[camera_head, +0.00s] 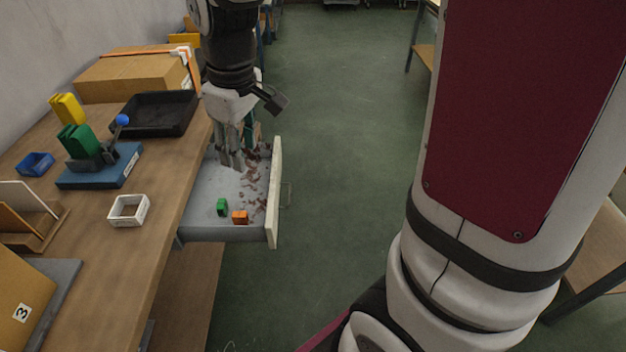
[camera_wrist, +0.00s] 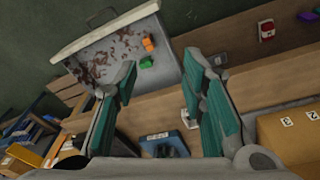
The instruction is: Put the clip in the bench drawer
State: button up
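The bench drawer (camera_head: 210,233) is pulled out from the bench, with brown scraps scattered on its grey floor. A small green piece (camera_head: 222,207) and a small orange piece (camera_head: 240,217) lie in its near part. They also show in the wrist view, green (camera_wrist: 146,62) and orange (camera_wrist: 149,42). I cannot tell whether either is the clip. My gripper (camera_head: 231,160) points down over the drawer, behind these pieces in the head view. In the wrist view its two teal-padded fingers (camera_wrist: 160,72) stand wide apart with nothing seen between them.
The green floor (camera_head: 330,150) right of the drawer is clear.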

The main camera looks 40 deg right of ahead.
jog(key=s+r+m+t, duration=0.1)
jog(key=s+r+m, duration=0.2)
jog(key=s, duration=0.7)
jog(key=s+r+m, duration=0.3)
jog(key=s, duration=0.7)
jog(key=shift+s+d+r+t, duration=0.2)
jog(key=shift+d+r+t, duration=0.1)
jog(key=shift+t, duration=0.1)
